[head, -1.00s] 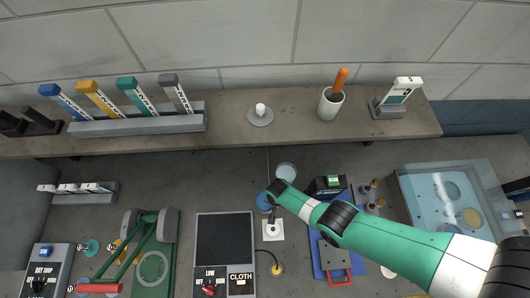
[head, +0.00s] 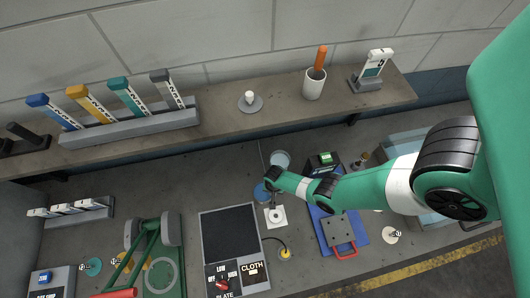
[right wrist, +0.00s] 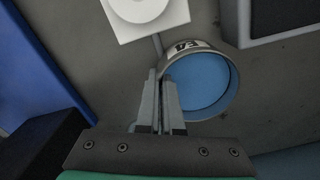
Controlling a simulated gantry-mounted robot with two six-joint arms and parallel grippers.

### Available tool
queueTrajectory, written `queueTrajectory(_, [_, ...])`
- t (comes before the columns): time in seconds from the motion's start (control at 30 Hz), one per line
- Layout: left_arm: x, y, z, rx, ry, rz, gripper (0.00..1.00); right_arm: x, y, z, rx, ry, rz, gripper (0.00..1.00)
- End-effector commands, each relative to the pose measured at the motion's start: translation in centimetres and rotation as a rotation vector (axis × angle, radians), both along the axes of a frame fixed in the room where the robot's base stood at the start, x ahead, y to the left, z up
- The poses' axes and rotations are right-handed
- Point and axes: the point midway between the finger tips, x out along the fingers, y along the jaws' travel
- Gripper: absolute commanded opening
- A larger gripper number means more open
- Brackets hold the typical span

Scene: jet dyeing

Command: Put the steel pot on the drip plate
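The steel pot (right wrist: 233,55) shows in the right wrist view as a round metal vessel with a label on its wall and blue contents. In the head view it is the small blue round (head: 262,192). My right gripper (right wrist: 161,78) has its fingers close together across the pot's rim, one inside and one outside; it also shows in the head view (head: 274,206). I cannot tell whether the pot is lifted. A white square plate with a round disc (head: 269,225) lies just in front of it; I cannot tell whether this is the drip plate. My left gripper is out of view.
A black-topped heater (head: 229,232) with a knob stands to the left of the pot. A pale round vessel (head: 281,159) is just behind it. A blue board (head: 325,238) with a red-handled item lies to the right. A shelf (head: 220,125) runs along the back.

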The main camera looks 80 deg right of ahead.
Motion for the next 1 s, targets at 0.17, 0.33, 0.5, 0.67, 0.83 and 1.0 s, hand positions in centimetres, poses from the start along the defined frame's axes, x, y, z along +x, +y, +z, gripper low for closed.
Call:
queueTrajectory(0.17, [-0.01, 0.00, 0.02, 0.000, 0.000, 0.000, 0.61, 0.01, -0.10, 0.05, -0.001, -0.002, -0.002, 0.00])
queueTrajectory(0.33, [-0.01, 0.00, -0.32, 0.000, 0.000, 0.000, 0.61, 0.03, -0.08, -0.29, -0.001, -0.002, -0.002, 0.00])
queueTrajectory(0.5, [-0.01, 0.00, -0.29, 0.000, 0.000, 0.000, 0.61, -0.03, -0.04, -0.29, 0.000, 0.000, -0.001, 0.25])
queueTrajectory(0.67, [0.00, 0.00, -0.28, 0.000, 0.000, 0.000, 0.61, -0.03, -0.04, -0.29, 0.000, 0.000, -0.001, 0.33])
queueTrajectory(0.83, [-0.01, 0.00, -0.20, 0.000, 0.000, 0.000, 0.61, -0.02, -0.04, -0.20, 0.000, 0.000, -0.001, 0.33])
queueTrajectory(1.0, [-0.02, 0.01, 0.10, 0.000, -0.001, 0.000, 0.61, 0.88, 0.49, 0.28, -0.001, -0.002, 0.027, 0.33])
